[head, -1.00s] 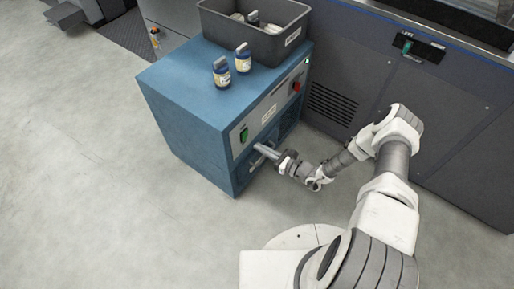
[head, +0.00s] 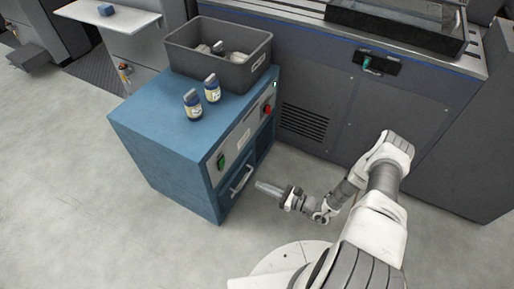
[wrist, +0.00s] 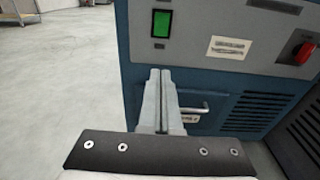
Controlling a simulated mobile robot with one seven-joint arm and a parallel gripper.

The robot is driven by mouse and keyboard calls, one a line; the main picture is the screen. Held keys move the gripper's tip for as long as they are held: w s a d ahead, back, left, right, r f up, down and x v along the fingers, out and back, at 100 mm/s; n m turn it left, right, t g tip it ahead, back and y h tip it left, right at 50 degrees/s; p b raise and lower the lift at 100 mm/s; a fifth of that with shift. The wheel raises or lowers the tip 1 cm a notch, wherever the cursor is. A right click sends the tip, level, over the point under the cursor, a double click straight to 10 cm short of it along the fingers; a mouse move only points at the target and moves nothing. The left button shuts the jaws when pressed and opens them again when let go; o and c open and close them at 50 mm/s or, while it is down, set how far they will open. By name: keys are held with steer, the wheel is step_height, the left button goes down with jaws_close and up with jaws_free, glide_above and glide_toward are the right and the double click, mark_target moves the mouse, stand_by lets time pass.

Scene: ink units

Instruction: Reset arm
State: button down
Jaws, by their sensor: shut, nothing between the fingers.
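My gripper (head: 262,187) is shut and empty, held in front of the blue cabinet (head: 160,165), to the right of its door handle in the head view. In the wrist view my gripper's two fingers (wrist: 160,75) lie together, pointing at the cabinet front (wrist: 215,85). The silver handle (wrist: 196,108) shows just right of the fingers, and it also shows in the head view (head: 241,179). A gap shows between the fingertips and the cabinet in the head view.
The cabinet has a green switch (wrist: 162,23) and a red knob (wrist: 302,52). A dark machine (head: 400,120) stands behind. Floor (head: 90,210) to the left is clear.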

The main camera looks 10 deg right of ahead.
step_height(320, 180, up, 29)
steer(key=s+n+g+h, duration=0.2)
steer(key=n+g+h, duration=0.1)
steer(key=n+g, duration=1.05)
steer(key=s+d+r+n+t+h, duration=0.2)
steer(key=s+r+n+t+h, duration=0.3)
steer(key=s+r, duration=0.45)
steer(key=s+d+r+n+t+h, duration=0.2)
steer(key=s+r+n+t+h, duration=0.35)
steer(key=r, duration=0.75)
step_height(320, 180, up, 20)
steer(key=s+n+g+p, duration=0.1)
steer(key=s+p, duration=0.1)
steer(key=p, duration=1.8)
steer(key=shift+a+r+g+p, duration=0.15)
steer(key=shift+r+g+p, duration=0.1)
steer(key=shift+g+p, duration=0.1)
